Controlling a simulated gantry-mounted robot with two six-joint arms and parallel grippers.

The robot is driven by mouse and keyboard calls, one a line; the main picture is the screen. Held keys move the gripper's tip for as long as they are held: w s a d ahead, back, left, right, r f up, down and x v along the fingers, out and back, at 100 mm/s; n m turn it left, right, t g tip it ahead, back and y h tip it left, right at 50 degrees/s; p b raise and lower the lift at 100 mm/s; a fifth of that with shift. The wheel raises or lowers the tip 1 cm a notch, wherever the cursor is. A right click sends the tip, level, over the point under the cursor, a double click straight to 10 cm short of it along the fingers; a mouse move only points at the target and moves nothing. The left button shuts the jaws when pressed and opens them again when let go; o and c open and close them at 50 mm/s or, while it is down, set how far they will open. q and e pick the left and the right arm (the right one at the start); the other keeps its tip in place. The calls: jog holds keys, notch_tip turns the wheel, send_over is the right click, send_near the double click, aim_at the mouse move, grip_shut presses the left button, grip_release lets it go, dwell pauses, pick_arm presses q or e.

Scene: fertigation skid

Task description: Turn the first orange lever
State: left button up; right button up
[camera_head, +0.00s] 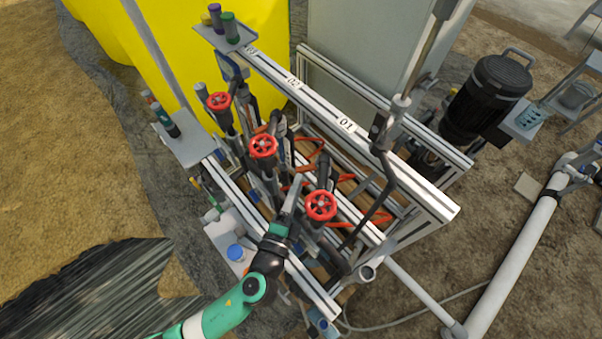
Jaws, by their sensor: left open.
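Several orange levers sit low inside the aluminium frame of the skid. One orange lever (372,219) is on the side nearest the label 01 (346,124). Another orange lever (311,144) lies farther back, near the middle. My left gripper (297,186) reaches in from the lower left, between the middle red handwheel (263,146) and the near red handwheel (320,206). It is open, and its tips are close to orange parts; I cannot tell whether they touch. The pipes and the near handwheel partly hide the levers. My right gripper is not in view.
A third red handwheel (219,102) stands farther left. Upright pipes and the frame rail (400,168) crowd the space around my gripper. A black motor (488,95) is at the right, and a yellow tank (190,50) stands behind. A shelf with a blue-capped container (235,252) is beside my wrist.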

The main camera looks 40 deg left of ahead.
pick_arm(q)
jog(key=v, duration=0.7)
jog(key=shift+s, duration=0.1)
jog(key=shift+c, duration=0.3)
